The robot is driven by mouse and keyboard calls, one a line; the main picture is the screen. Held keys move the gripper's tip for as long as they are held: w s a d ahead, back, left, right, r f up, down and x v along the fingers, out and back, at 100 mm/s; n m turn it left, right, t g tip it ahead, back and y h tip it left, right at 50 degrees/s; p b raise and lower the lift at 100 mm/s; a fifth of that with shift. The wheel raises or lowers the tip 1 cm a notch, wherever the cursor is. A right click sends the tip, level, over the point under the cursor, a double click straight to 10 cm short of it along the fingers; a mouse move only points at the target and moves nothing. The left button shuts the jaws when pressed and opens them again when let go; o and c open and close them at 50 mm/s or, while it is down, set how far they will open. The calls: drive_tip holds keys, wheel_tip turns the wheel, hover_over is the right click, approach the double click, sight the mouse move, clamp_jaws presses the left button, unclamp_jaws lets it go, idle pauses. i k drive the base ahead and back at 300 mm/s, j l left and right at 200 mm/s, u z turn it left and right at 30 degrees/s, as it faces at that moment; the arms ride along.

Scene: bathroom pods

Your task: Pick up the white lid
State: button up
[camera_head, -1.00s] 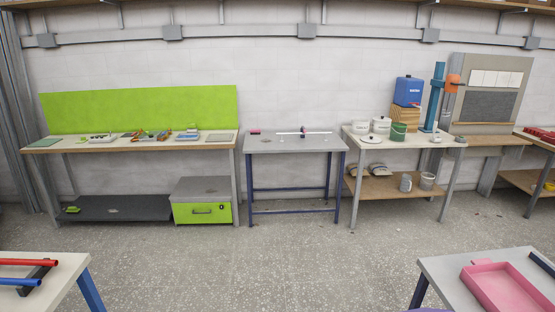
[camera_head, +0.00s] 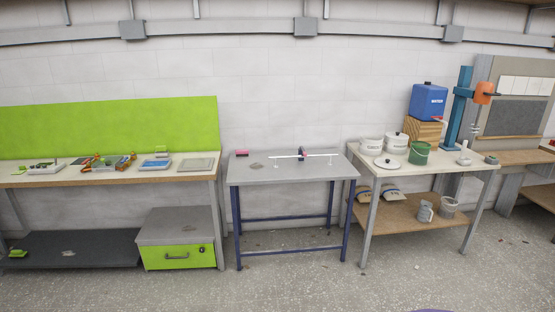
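A white lid (camera_head: 387,162) with a dark rim lies flat near the front left of the right-hand table (camera_head: 433,172). Two white pots stand behind it: one white pot (camera_head: 371,147) to the left, and one lidded white pot (camera_head: 396,141) to the right. A green bucket (camera_head: 419,154) stands right of the lid. My gripper does not show in this view. All of these things are some distance ahead of me.
A grey table (camera_head: 290,174) with blue legs stands left of the lid's table. Further left is a bench with a green backboard (camera_head: 110,125). A blue container (camera_head: 428,101) sits on a wooden block.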

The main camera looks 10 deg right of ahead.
sight(386, 163)
drive_tip(key=i+z, duration=0.2)
drive_tip(key=i, duration=0.4)
drive_tip(key=i+j+z, duration=0.15)
drive_tip(key=i, duration=0.4)
drive_tip(key=i+j+z, duration=0.2)
drive_tip(key=i, duration=0.4)
drive_tip(key=i+l+z, duration=0.3)
drive_tip(key=i, duration=0.6)
drive_tip(key=i+z, duration=0.25)
drive_tip(key=i, duration=0.7)
drive_tip(key=i+l+u, duration=0.2)
drive_tip(key=i, duration=0.2)
drive_tip(key=i+l+u, duration=0.1)
drive_tip(key=i+u, duration=0.15)
drive_tip(key=i, duration=0.15)
